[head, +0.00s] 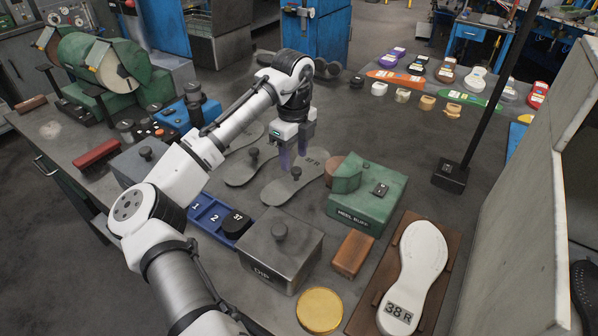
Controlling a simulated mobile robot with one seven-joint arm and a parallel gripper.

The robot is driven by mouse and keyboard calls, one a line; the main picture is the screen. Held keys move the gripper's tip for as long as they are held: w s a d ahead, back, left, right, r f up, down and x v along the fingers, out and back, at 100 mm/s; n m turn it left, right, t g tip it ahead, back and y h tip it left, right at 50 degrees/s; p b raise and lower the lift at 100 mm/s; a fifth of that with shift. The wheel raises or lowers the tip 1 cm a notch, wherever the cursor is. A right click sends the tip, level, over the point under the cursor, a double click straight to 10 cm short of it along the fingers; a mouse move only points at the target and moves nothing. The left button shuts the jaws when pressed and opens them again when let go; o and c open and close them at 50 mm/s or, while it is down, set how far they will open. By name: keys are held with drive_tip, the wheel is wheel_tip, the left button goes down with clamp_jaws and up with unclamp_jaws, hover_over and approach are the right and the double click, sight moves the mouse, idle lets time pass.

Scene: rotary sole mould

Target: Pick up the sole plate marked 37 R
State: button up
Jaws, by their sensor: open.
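A grey sole plate (278,191) lies flat near the middle of the bench, with a small upright knob on it. Its marking by the far end is small and partly behind my gripper; it appears to read 37 R. My gripper (294,160) points down over this plate, near the knob. Its fingers are apart with nothing visible between them; I cannot tell the exact height above the knob. Another grey plate (240,174) with a knob lies just left, and a further grey plate (246,135) lies behind that, partly hidden by my arm.
A green HEEL BUFF block (374,208) stands close right of the plate. A grey DIP box (283,256) and a blue tray (209,212) with a black 37 puck (236,224) stand in front. A white 38 R sole (420,262) lies front right. A dark post (487,90) rises at right.

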sight(295, 169)
wheel_tip(295, 169, down, 3)
drive_tip(key=shift+s+d+f, duration=0.1)
drive_tip(key=shift+c, duration=0.2)
drive_tip(key=c, duration=1)
clamp_jaws()
